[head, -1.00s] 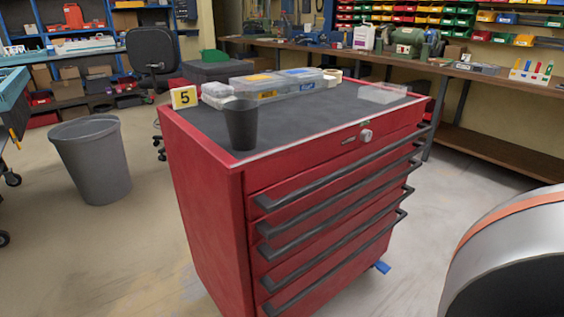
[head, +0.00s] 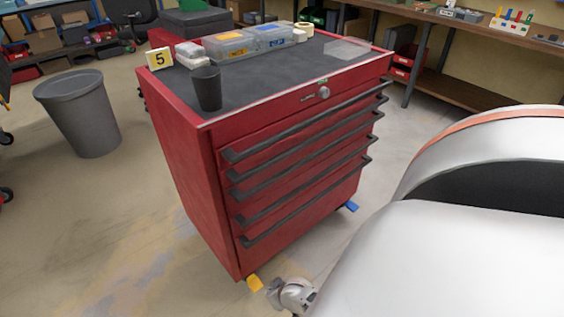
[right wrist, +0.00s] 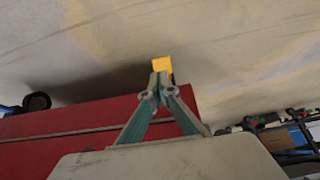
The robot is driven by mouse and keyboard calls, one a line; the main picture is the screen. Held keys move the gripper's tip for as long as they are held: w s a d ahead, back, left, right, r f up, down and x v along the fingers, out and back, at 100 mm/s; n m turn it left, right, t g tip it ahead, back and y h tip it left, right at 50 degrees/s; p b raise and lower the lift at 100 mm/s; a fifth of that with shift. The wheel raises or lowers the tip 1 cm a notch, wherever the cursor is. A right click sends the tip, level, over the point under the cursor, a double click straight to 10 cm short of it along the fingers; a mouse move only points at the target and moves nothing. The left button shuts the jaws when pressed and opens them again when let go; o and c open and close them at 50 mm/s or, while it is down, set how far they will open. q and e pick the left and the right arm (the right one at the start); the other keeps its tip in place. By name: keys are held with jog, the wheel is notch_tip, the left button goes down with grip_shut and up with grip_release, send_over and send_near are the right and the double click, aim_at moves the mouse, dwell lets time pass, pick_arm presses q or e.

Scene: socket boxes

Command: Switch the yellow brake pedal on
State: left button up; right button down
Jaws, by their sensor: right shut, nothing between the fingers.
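The yellow brake pedal (head: 254,283) sticks out low at the near bottom corner of the red tool cabinet (head: 200,185), just above the floor. In the right wrist view the yellow pedal (right wrist: 162,64) shows just beyond my fingertips, partly covered by them. My right gripper (right wrist: 160,78) is shut and empty, its tips very close to the pedal; I cannot tell whether they touch it. In the head view a pale grey part of my right gripper shows at the bottom, right of the pedal. My left gripper is not in view.
A blue pedal (head: 351,206) sits at the cabinet's right bottom corner. A black cup (head: 207,90), a number 5 sign (head: 160,60) and clear boxes (head: 250,41) stand on top. A grey bin (head: 80,115) stands left. The floor in front is clear.

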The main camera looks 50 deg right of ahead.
jog(key=shift+s+a+r+p, duration=0.2)
jog(key=shift+s+r+p, duration=0.15)
jog(key=shift+s+r, duration=0.55)
jog(key=shift+s+f, duration=0.15)
